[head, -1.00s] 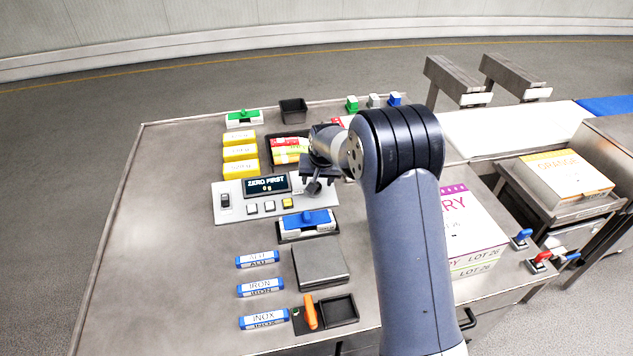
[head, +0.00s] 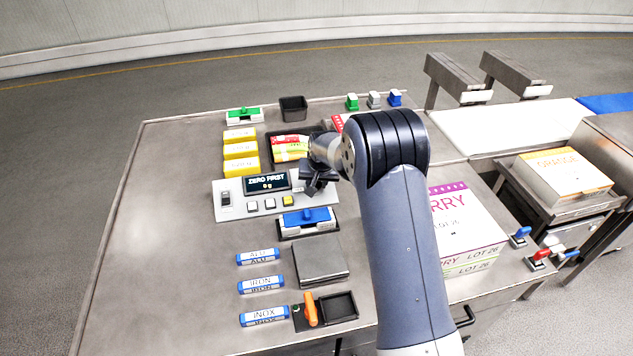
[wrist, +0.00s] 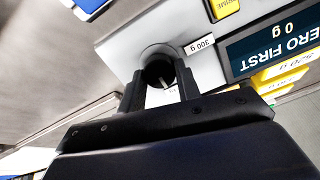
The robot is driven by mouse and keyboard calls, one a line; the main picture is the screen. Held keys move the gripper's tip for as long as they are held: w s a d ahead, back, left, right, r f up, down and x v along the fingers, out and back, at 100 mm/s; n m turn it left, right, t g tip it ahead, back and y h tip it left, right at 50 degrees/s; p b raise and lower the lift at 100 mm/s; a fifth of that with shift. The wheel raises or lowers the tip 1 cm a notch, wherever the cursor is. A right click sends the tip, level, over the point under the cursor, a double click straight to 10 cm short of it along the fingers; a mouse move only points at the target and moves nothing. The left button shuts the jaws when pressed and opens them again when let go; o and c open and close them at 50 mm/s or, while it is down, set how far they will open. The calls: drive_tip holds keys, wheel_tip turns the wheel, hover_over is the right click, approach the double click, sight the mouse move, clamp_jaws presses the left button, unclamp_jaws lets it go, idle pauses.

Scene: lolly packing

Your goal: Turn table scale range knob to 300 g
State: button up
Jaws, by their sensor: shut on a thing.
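The scale console (head: 232,212) is a light panel with a dark display (head: 266,182) reading "ZERO FIRST" and "0 g". The range knob (wrist: 158,72) is dark and round, at the console's right end. In the wrist view a "300 g" label (wrist: 200,45) sits beside it, to the upper right. A small pale mark shows on the knob's lower side, away from that label; its exact setting is unclear. My gripper (wrist: 159,80) is shut on the knob, one finger on each side. In the head view my gripper (head: 318,185) hides the knob.
Several buttons (head: 270,204) and a dark switch (head: 225,198) are on the console. A blue-topped block (head: 307,217) and a grey weighing plate (head: 320,260) lie just in front. Yellow blocks (head: 240,151) and a tray of packets (head: 290,147) stand behind. The table's left side is clear.

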drive_tip(key=c, duration=0.4)
drive_tip(key=shift+o, duration=0.2)
drive_tip(key=shift+f, duration=0.1)
drive_tip(key=n+b, duration=0.3)
drive_tip(key=shift+n, duration=0.3)
drive_tip(key=n+b, duration=0.1)
drive_tip(key=n, duration=0.3)
drive_tip(key=shift+a+n+b, duration=0.1)
drive_tip(key=shift+n+b, duration=0.2)
drive_tip(key=shift+b, duration=0.1)
drive_tip(key=n+b, duration=0.1)
drive_tip(key=n, duration=0.3)
drive_tip(key=shift+s+n, duration=0.1)
drive_tip(key=shift+n, duration=0.2)
drive_tip(key=n, duration=0.4)
drive_tip(key=shift+n+t+h, duration=0.3)
drive_tip(key=shift+n, duration=0.1)
